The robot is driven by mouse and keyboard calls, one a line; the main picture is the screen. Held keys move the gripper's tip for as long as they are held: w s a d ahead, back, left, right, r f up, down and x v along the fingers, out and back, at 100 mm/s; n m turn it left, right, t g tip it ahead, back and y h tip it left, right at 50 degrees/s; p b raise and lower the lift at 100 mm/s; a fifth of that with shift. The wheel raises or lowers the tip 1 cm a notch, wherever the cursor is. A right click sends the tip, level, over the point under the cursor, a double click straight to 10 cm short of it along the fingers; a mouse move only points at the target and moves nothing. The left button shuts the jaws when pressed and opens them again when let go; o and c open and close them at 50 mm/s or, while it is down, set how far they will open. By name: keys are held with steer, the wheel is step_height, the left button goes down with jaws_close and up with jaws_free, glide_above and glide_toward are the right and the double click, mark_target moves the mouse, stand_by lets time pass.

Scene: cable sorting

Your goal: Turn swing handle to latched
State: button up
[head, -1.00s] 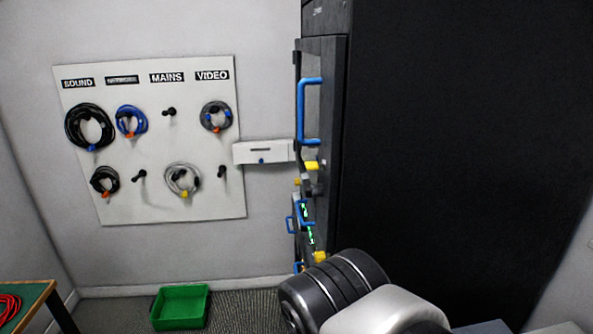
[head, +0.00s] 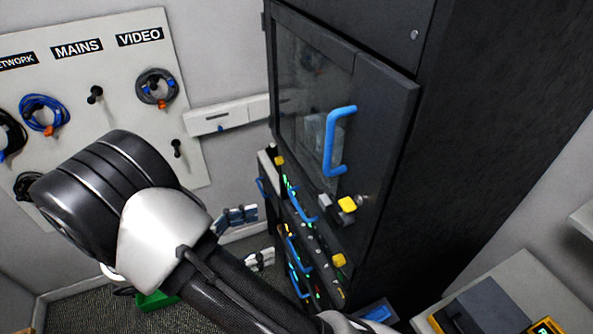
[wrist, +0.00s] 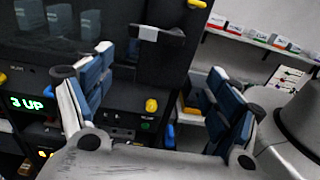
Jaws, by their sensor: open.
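The black cabinet's glazed door (head: 385,130) carries a blue pull handle (head: 335,142). Below it, a yellow piece (head: 347,204) sits beside a small metallic fitting (head: 363,200). I cannot tell surely which part is the swing handle, or its angle. My gripper (head: 248,238) is in front of the cabinet, to the left of the door in the head view, and touches nothing visible. In the wrist view my gripper (wrist: 158,98) has its two blue-grey fingers spread wide with nothing between them. A dark block with a pale label (wrist: 160,45) shows beyond the fingers.
Below the door are rack units with blue handles (head: 301,207) and yellow pieces (head: 339,260). A cable board (head: 110,95) hangs on the left wall. A green tray (head: 156,300) is on the floor. A bench (head: 530,280) stands at the lower right.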

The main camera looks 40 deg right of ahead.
mark_target(324, 207)
steer(key=shift+o, duration=0.6)
steer(key=shift+w+a+r, duration=0.1)
steer(key=shift+w, duration=0.3)
steer(key=shift+o, duration=0.7)
steer(key=x, duration=0.5)
steer(key=p+x, duration=0.1)
steer(key=x, duration=1.1)
steer(key=shift+d+r+p, duration=0.3)
steer(key=shift+p, duration=0.1)
steer(key=shift+a+n+t+h, duration=0.1)
steer(key=shift+n+t+h, duration=0.2)
steer(key=c, duration=1.2)
